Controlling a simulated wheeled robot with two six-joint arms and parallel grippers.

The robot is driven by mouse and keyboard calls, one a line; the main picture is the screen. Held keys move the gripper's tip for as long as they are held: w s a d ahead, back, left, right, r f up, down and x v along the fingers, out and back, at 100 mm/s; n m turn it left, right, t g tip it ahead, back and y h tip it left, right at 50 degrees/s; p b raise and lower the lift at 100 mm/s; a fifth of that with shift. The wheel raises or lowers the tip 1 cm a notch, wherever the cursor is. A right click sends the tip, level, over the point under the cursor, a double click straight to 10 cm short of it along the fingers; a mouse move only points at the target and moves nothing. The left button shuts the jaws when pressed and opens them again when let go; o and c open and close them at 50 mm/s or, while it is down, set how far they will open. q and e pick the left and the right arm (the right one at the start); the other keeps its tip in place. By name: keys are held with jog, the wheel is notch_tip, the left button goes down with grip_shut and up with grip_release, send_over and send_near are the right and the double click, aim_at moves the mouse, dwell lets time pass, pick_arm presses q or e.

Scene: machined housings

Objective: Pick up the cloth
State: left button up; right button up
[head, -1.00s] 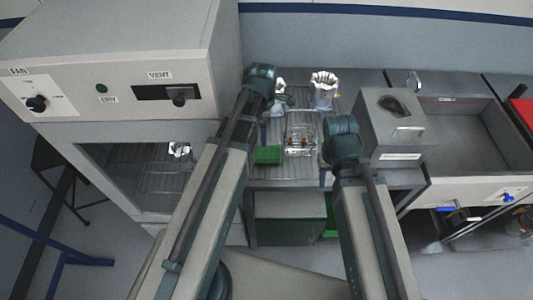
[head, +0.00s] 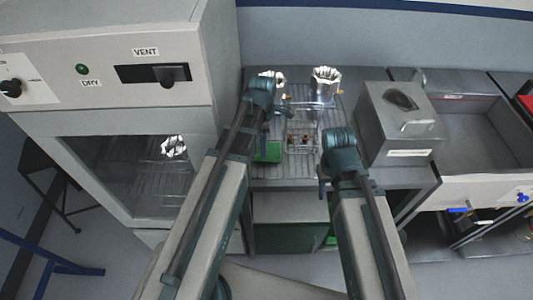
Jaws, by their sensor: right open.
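No piece is clearly recognisable as cloth. A small flat green item (head: 267,151) lies on the ribbed grey worktop, beside my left forearm; I cannot tell if it is the cloth. My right gripper (head: 322,188) points down at the worktop's front edge, mostly hidden behind its own wrist; it is open, with nothing seen in it. My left gripper (head: 284,112) is over the back of the worktop, small and partly hidden by its arm, its jaws unclear.
A clear container (head: 300,140) stands between my arms. A grey box (head: 400,125) and a sink (head: 480,135) are to the right.

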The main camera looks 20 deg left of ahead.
aim_at(267, 152)
pick_arm(q)
jog(key=f+b, duration=0.4)
jog(key=f, duration=0.1)
jog(key=shift+w+d+b, duration=0.2)
jog(key=shift+b, duration=0.1)
jog(key=c, duration=1.1)
